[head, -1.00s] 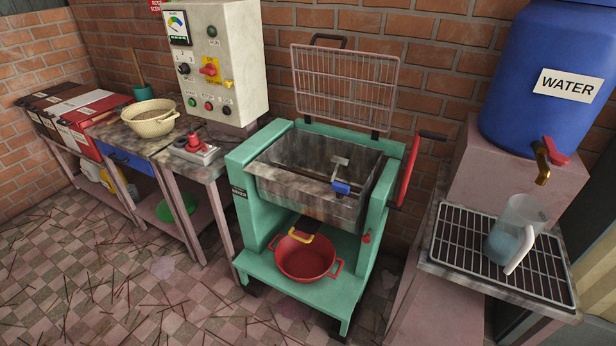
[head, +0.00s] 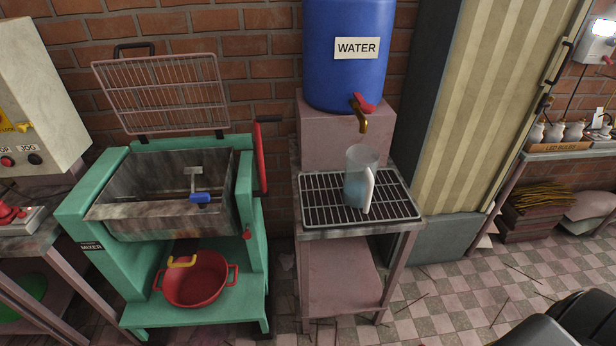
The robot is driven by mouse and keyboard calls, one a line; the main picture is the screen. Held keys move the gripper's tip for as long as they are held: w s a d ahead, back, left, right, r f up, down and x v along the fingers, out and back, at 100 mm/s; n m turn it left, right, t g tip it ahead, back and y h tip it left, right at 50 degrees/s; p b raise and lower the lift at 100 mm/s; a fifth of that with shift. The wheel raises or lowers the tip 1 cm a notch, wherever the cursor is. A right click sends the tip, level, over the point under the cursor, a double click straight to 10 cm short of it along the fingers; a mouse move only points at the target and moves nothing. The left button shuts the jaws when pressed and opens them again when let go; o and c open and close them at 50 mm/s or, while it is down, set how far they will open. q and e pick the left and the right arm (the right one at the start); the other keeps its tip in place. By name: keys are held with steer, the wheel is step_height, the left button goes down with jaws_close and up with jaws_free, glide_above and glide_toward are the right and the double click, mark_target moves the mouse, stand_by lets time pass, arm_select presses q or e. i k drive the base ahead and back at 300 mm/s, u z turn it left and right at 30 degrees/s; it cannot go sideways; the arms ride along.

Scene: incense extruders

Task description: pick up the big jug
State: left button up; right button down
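The big jug (head: 358,178) is clear with a white handle and holds some bluish water. It stands upright on the dark wire rack (head: 320,207) of the small pink stand, below and in front of the blue water barrel's tap (head: 362,112). The handle is on the jug's front right side. Neither of my grippers shows in the head view. A dark piece of my own body shows at the bottom right corner.
The green mixer (head: 90,205) stands left of the stand, with its wire lid raised and a red basin (head: 195,279) on its lower shelf. A striped cabinet (head: 480,100) stands to the right. Checkered floor (head: 440,300) is open in front at the right.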

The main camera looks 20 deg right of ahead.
mark_target(362, 160)
steer(key=u, duration=2.3)
steer(key=i, duration=1.7)
steer(key=z, duration=3.45)
